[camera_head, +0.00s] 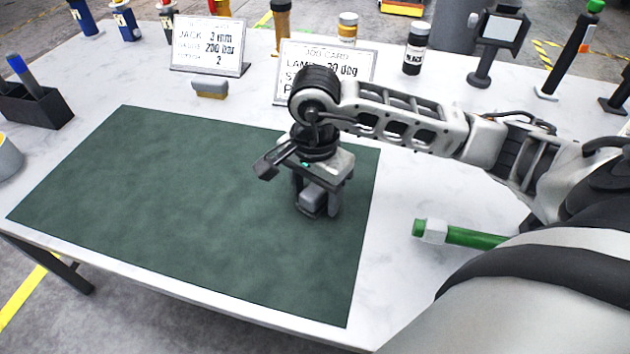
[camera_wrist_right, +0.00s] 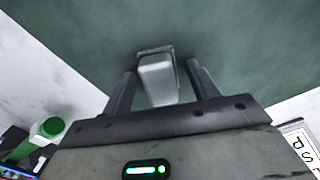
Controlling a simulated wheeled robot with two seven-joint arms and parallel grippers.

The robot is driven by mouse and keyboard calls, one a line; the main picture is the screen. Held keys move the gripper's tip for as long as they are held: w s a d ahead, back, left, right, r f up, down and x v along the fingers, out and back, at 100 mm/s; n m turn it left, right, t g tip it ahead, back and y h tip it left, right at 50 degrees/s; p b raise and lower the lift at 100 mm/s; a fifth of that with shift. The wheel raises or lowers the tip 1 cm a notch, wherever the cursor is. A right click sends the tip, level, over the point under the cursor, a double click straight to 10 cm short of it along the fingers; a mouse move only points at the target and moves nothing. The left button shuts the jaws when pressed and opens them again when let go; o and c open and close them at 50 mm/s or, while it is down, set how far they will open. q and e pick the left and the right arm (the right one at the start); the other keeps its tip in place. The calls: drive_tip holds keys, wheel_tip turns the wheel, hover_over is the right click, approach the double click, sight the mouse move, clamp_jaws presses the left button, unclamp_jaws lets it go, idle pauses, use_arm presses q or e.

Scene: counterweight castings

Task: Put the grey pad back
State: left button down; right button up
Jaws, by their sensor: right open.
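The grey pad (camera_head: 312,198) is a small grey block low on the dark green mat (camera_head: 190,180), near the mat's right edge. My right gripper (camera_head: 316,205) points down over it with its fingers on either side. In the right wrist view the pad (camera_wrist_right: 158,80) lies between the two fingertips of the open gripper (camera_wrist_right: 158,72), with a visible gap on each side. My gripper hides part of the pad in the head view. My left gripper is not in view.
A green rod with a white collar (camera_head: 432,231) lies right of the mat. Job cards (camera_head: 210,45) (camera_head: 345,62), a tan-and-grey block (camera_head: 210,88), a dark bottle (camera_head: 415,48) and a pen holder (camera_head: 38,105) stand around it. The mat's left and middle are clear.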

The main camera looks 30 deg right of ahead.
sight(315, 189)
wheel_tip(315, 189, up, 12)
drive_tip(key=shift+r, duration=0.2)
idle(0.7)
